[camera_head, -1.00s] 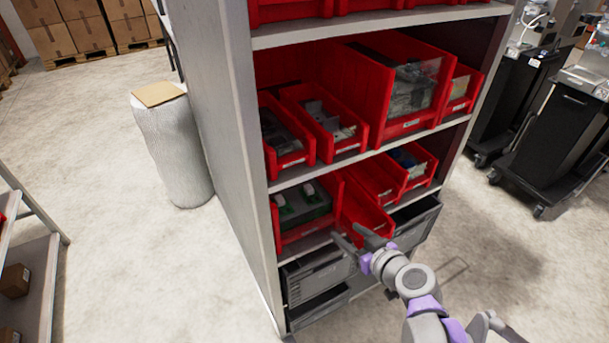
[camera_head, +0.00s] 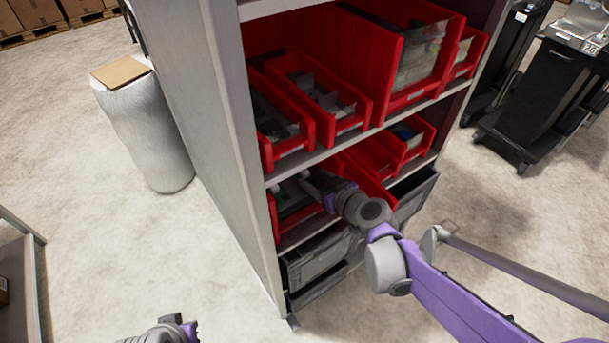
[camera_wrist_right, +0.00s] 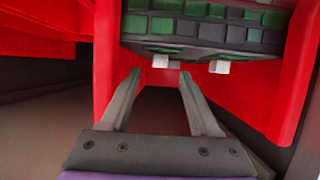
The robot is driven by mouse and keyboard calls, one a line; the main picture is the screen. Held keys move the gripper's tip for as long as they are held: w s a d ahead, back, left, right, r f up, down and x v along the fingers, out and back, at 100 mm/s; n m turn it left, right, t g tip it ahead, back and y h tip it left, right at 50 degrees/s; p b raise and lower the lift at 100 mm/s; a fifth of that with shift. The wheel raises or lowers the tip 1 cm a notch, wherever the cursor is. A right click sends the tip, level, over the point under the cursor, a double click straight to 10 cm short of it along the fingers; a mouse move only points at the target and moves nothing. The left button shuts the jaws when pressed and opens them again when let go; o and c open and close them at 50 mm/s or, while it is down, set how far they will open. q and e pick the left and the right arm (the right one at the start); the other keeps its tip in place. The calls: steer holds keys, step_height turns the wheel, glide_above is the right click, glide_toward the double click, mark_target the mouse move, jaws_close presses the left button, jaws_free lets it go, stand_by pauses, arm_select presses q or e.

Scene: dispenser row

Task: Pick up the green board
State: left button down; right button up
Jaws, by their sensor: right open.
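The green board (camera_wrist_right: 205,28) shows in the right wrist view as a green and black board with two white connectors at its near edge. It lies in a red bin (camera_wrist_right: 290,85). In the head view only a bit of the board (camera_head: 284,198) shows in the left bin on the lower shelf; my right arm covers the rest. My right gripper (camera_wrist_right: 158,82) is open and empty, its fingertips just short of the board. In the head view the right gripper (camera_head: 312,184) is at that bin. Part of my left arm (camera_head: 168,332) shows at the bottom edge; its jaws cannot be made out.
The shelf's grey side panel (camera_head: 215,130) stands left of the bins. A shelf board with red bins (camera_head: 345,124) is above my right gripper. Grey crates (camera_head: 318,258) sit below. Another red bin (camera_head: 370,188) is right beside. The floor in front is free.

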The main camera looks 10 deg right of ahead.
mark_target(306, 173)
steer(key=b+x, duration=0.1)
steer(key=x, duration=0.4)
steer(key=shift+w, duration=0.1)
jaws_close()
